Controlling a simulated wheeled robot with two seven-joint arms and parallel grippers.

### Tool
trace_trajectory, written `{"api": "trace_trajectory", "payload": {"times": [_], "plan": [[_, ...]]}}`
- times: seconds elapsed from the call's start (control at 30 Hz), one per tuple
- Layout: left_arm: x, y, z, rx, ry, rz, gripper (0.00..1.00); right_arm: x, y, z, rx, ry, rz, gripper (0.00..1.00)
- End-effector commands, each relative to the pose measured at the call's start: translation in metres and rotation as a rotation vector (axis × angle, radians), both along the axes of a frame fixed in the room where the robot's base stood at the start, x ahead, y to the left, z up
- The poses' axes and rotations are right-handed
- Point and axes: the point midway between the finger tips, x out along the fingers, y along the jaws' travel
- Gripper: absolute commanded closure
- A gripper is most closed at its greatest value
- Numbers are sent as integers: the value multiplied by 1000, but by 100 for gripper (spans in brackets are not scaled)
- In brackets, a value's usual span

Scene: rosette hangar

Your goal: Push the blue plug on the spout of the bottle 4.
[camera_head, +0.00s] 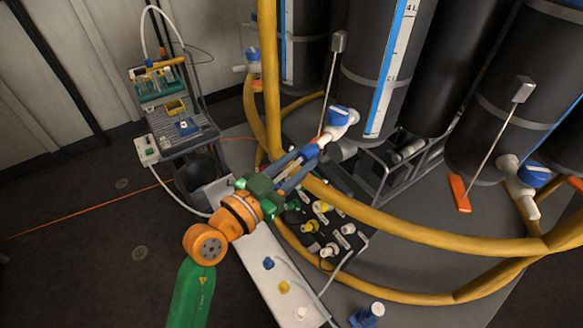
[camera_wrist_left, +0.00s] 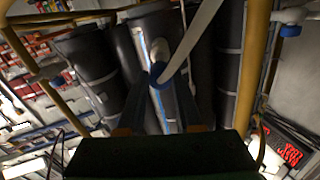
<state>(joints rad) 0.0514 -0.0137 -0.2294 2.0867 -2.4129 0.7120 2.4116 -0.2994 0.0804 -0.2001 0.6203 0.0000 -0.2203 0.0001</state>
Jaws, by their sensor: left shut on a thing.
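My left gripper (camera_head: 312,150) reaches up to a white spout (camera_head: 331,130) with a blue tap handle (camera_head: 339,115) on a tall black bottle (camera_head: 375,95). I cannot read a number on this bottle. In the left wrist view, the fingers (camera_wrist_left: 160,82) are shut around a small blue piece (camera_wrist_left: 157,72), apparently the blue plug, at the end of the white spout (camera_wrist_left: 190,45). I cannot tell whether it is on the spout or just touching it; the fingers hide most of it in the head view. My right gripper is out of view.
Yellow rails (camera_head: 410,232) curve around the bottles. Another bottle with a blue-handled tap (camera_head: 534,174) stands at right. A grey cart (camera_head: 185,140) stands at left.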

Motion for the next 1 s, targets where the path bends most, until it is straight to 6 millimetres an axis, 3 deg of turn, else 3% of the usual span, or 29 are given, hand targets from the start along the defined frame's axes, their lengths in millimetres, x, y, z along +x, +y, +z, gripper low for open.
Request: {"api": "trace_trajectory", "payload": {"times": [0.67,1.0], "plan": [[0,0,0,0,0,0,100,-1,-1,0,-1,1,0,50],[1,0,1,2,4,2,100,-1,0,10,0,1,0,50]]}}
